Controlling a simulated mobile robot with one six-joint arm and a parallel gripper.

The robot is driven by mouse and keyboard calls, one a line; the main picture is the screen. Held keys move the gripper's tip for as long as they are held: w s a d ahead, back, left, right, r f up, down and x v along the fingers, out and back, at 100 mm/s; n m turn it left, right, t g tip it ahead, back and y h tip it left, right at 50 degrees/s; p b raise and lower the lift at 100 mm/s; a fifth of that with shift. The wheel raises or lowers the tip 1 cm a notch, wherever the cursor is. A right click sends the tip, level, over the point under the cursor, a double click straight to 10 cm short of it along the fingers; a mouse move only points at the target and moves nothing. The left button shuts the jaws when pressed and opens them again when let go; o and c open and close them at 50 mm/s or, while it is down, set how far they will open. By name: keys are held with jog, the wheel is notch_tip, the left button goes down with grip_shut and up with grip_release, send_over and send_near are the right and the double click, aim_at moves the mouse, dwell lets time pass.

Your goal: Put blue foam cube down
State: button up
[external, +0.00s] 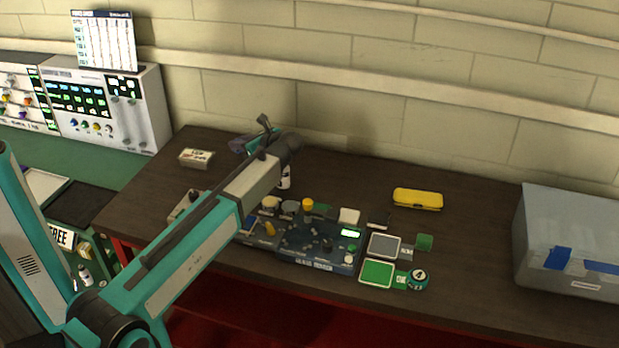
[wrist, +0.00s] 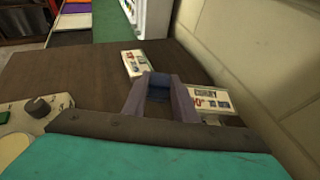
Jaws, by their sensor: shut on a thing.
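The blue foam cube (wrist: 159,82) shows dark blue between the two fingers of my gripper (wrist: 160,90) in the wrist view. The fingers are shut on it. It is over the dark brown tabletop (wrist: 75,85), and I cannot tell how high it is above the wood. In the external view my wrist (external: 285,146) is over the back left part of the table (external: 330,165).
A small printed box (external: 197,157) lies at the table's back left. A yellow case (external: 417,199) lies farther right, and a grey bin (external: 565,245) stands at the right end. The wall is close behind.

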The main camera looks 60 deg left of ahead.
jog(key=w+d+m+t, duration=0.3)
jog(key=w+d, duration=0.3)
jog(key=w, duration=0.5)
jog(key=w+d+m+t, duration=0.25)
jog(key=w+d, duration=0.25)
jog(key=w, duration=0.6)
jog(key=w+d+m+t, duration=0.1)
jog(key=w+d+t, duration=0.1)
jog(key=w+d, duration=0.3)
jog(key=w+d+m+t+b, duration=0.1)
jog(key=w+d, duration=0.4)
jog(key=d, duration=0.9)
jog(key=shift+w+d+r+m+t+b, duration=0.2)
jog(key=shift+w+m+t+b, duration=0.15)
jog(key=shift+m+t, duration=0.4)
jog(key=shift+f, duration=0.1)
jog(key=shift+f+p, duration=0.6)
jog(key=shift+f, duration=2.45)
jog(key=shift+f+p, duration=0.4)
jog(key=shift+f, duration=1.5)
